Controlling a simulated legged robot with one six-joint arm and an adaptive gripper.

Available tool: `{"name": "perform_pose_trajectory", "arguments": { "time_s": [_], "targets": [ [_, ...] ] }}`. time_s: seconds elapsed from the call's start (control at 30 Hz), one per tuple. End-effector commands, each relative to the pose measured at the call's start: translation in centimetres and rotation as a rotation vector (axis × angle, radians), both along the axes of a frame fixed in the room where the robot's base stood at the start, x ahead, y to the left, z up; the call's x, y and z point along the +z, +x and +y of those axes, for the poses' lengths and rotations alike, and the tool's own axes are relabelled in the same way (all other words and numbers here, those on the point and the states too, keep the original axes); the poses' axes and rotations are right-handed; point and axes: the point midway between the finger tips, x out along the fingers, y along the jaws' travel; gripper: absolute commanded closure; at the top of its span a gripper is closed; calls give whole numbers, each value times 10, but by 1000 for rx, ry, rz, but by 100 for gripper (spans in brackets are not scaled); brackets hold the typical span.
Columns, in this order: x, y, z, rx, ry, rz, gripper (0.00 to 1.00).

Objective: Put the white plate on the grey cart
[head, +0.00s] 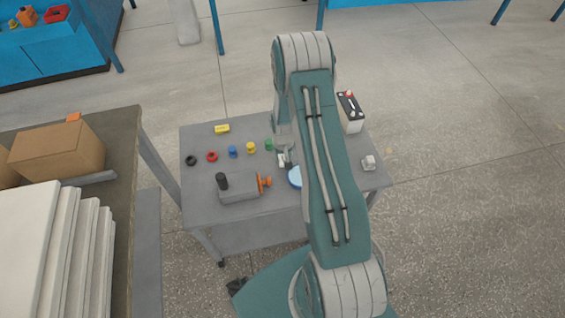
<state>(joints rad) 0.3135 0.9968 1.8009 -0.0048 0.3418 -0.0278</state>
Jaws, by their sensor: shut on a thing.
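The grey cart (285,213) stands in the middle of the head view, its top partly covered by my arm. A round whitish plate with a light blue edge (295,177) shows at the left side of my arm, over the cart top; its right part is hidden. My gripper (285,162) is at the plate's upper left edge and is shut on it. The fingertips are small and partly hidden by my arm. I cannot tell whether the plate touches the cart top.
On the cart are several small coloured rings (212,156), a yellow block (222,128), a grey fixture with an orange handle (240,191), a battery (351,112) and a small pale part (369,162). A bench with white boards (50,245) and a cardboard box (60,150) stands left.

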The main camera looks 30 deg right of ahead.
Motion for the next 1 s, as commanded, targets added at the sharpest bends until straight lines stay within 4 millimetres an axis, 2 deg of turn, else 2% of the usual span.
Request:
{"name": "perform_pose_trajectory", "arguments": {
  "time_s": [0.2, 0.57, 0.6, 0.63, 0.67, 1.0],
  "targets": [
    [-31, 2, 2, 1, 1, 4, 85],
    [-36, 2, 1, 1, 0, 1, 85],
    [-35, 2, 1, 1, 0, 0, 35],
    [-35, 2, 1, 1, 0, 0, 22],
    [-35, 2, 1, 1, 0, 0, 18],
    [-35, 2, 1, 1, 0, 0, 18]
  ]
}}
